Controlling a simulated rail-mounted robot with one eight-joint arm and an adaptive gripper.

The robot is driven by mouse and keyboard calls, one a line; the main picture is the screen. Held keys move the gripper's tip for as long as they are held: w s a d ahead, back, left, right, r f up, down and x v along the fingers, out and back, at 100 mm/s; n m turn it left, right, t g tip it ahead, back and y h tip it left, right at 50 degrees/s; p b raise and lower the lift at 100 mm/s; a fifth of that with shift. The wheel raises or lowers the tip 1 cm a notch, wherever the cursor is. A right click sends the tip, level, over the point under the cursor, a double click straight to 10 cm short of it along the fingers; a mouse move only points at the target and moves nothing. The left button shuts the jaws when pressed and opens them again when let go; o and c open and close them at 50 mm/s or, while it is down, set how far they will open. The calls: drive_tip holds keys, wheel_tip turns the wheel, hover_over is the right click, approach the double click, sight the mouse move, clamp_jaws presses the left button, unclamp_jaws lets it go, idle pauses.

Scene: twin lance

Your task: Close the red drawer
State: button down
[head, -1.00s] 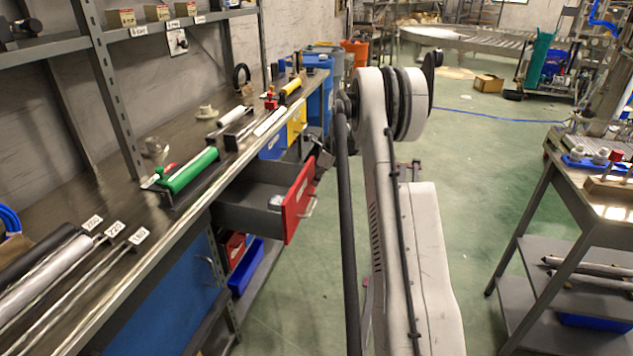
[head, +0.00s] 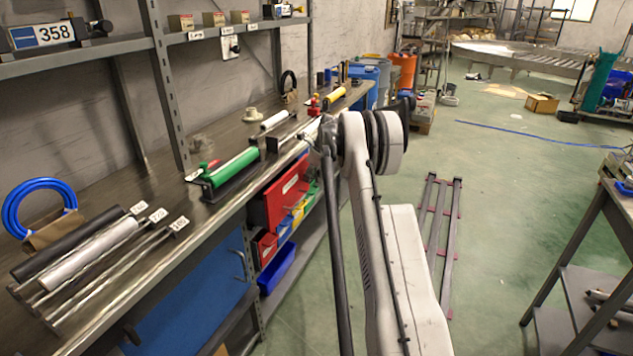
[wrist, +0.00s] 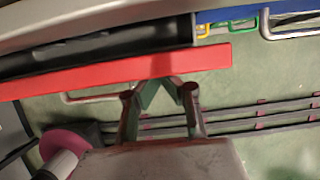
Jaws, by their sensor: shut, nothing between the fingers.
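The red drawer (head: 286,187) is under the workbench, left of my arm in the head view. Its front is close to the bench frame there. In the wrist view the red drawer front (wrist: 110,74) crosses the picture, with a strip of dark drawer interior between it and the bench edge, so it is slightly open. Its bar handle (wrist: 90,97) is on the near side, left of my fingers. My gripper (wrist: 163,84) is shut and empty, its tips at the red front; contact is hard to tell. In the head view the fingers are hidden by my arm.
The workbench (head: 215,215) carries a green cylinder (head: 232,168) and several rods. Yellow, green and blue drawer fronts are beyond the red one. A blue bin (head: 277,268) is below. Green floor is open right of my arm, with a rail frame (head: 437,220) lying there.

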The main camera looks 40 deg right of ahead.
drive_tip(key=shift+w+a, duration=0.25)
drive_tip(key=shift+w, duration=0.3)
drive_tip(key=shift+s, duration=0.1)
